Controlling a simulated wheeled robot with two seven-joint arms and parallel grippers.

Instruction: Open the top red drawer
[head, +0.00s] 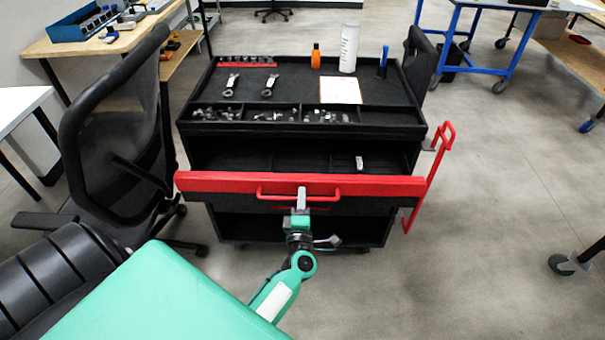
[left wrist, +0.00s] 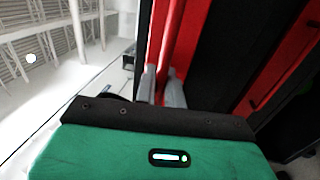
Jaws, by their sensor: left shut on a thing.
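The top red drawer (head: 220,183) of the black tool cart stands pulled out toward me in the head view. Its dark inside shows behind the red front, with a small pale item (head: 359,162) in it. My left gripper (head: 301,198) is at the middle of the drawer front, shut on the red bar handle (head: 335,196). In the left wrist view, the grey fingers (left wrist: 160,88) lie on either side of the red handle (left wrist: 173,45). My right gripper is not in view.
The cart top (head: 300,80) holds wrenches, an orange bottle (head: 315,56), a white cylinder (head: 349,47) and small parts. A black chair (head: 115,130) stands close at the left. A red side handle (head: 437,165) sticks out at the cart's right.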

